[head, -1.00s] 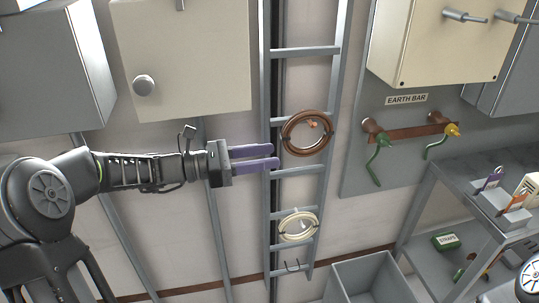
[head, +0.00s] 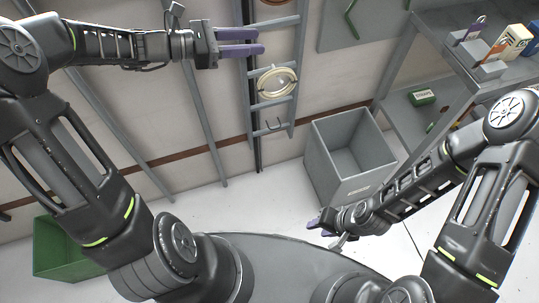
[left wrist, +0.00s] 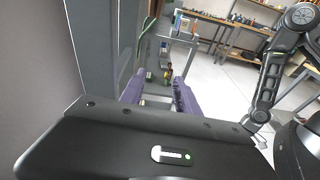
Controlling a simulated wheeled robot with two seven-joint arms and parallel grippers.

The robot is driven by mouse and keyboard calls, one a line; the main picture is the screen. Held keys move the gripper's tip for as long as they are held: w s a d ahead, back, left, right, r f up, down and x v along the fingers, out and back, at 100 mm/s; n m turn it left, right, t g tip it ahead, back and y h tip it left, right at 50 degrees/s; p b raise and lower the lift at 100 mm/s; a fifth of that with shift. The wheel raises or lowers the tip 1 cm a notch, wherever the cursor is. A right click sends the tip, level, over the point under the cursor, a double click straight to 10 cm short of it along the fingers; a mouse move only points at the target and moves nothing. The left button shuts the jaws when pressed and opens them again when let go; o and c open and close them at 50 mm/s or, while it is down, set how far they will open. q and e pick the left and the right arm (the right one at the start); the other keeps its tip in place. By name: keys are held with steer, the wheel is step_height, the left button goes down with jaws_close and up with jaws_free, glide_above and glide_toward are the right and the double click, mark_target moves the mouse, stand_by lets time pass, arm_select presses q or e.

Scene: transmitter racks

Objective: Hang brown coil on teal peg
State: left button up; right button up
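My left gripper (head: 260,42) is open and empty, its two purple fingers pointing right across the left rail of the grey ladder rack (head: 250,105). The left wrist view shows the same fingers (left wrist: 160,97) apart with nothing held. A cream coil (head: 277,81) hangs on the ladder just below and right of the fingertips. The brown coil is outside the head view and I cannot make it out in the left wrist view. I cannot identify a teal peg in either view. My right gripper (head: 322,222) is low at centre, small and partly hidden; its opening is unclear.
A grey shelf unit (head: 455,60) with small boxes is at upper right. A green bin (head: 62,262) is at lower left.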

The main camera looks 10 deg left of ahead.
arm_select(q)
steer(key=s+d+f+m+g+y, duration=0.1)
steer(key=s+d+f+m+g, duration=0.15)
steer(key=f, duration=0.55)
steer(key=s+d+f+m+g+y, duration=0.2)
steer(key=s+f, duration=0.2)
steer(key=f, duration=0.4)
steer(key=s+d+f+m+g+y, duration=0.1)
steer(key=s+d+f+m+g, duration=0.1)
steer(key=s+f, duration=0.35)
steer(key=s+d+f+m+y, duration=0.2)
steer(key=s+f+m, duration=0.5)
steer(key=f+m, duration=0.1)
steer(key=s+d+f+m+y, duration=0.3)
steer(key=s+f+m, duration=0.4)
steer(key=f, duration=0.2)
steer(key=shift+s+f+m+g, duration=0.2)
steer(key=shift+f+m+g, duration=0.15)
steer(key=shift+f, duration=0.05)
step_height(320, 180, up, 9)
steer(key=p, duration=0.9)
steer(key=shift+r, duration=0.2)
steer(key=shift+o, duration=0.4)
